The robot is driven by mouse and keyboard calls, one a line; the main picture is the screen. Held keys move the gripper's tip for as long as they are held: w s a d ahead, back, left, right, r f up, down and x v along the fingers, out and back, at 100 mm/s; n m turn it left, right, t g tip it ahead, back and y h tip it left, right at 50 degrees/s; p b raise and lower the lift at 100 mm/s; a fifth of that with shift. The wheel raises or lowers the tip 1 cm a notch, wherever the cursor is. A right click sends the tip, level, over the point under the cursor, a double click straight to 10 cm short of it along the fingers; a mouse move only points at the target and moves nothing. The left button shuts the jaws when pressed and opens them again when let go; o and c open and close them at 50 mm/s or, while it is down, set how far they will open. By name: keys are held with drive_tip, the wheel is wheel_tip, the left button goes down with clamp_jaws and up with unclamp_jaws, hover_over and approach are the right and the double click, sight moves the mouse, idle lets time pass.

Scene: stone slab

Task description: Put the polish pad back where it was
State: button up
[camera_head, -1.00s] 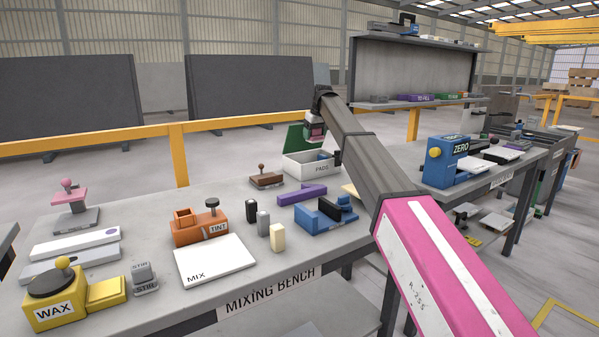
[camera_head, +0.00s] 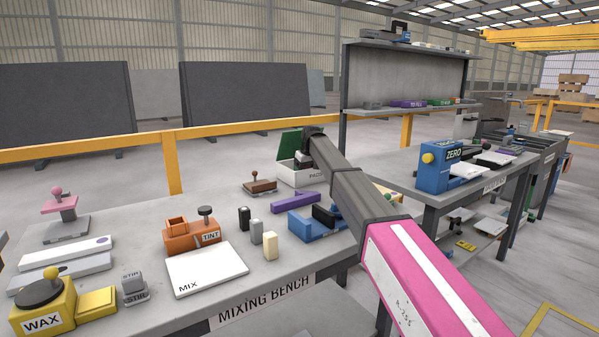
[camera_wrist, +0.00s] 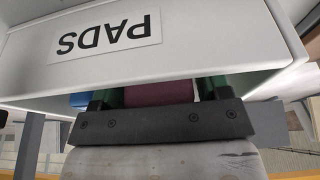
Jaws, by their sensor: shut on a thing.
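The white PADS box (camera_head: 287,178) stands at the back of the mixing bench with its green lid (camera_head: 288,143) raised. In the wrist view, the box wall (camera_wrist: 200,45) fills the upper part, its label upside down. My gripper (camera_wrist: 158,94) has green fingers closed on a maroon pad (camera_wrist: 158,92). The box wall hides part of the fingers and pad, which appear to be at or inside the box opening. A blue thing (camera_wrist: 80,99) shows beside the left finger. In the head view, my arm hides part of the box and the pad is not clear.
A rear shelf (camera_head: 410,108) and the blue ZERO device (camera_head: 438,170) are to the right. The bench around the MIX board (camera_head: 206,270) has some free room.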

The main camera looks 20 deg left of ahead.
drive_tip(key=w+a, duration=0.2)
drive_tip(key=a, duration=0.1)
drive_tip(key=shift+w+f, duration=0.3)
drive_tip(key=shift+f, duration=0.25)
drive_tip(key=shift+f, duration=0.15)
drive_tip(key=o, duration=1)
drive_tip(key=shift+c, duration=0.2)
drive_tip(key=v, duration=1.2)
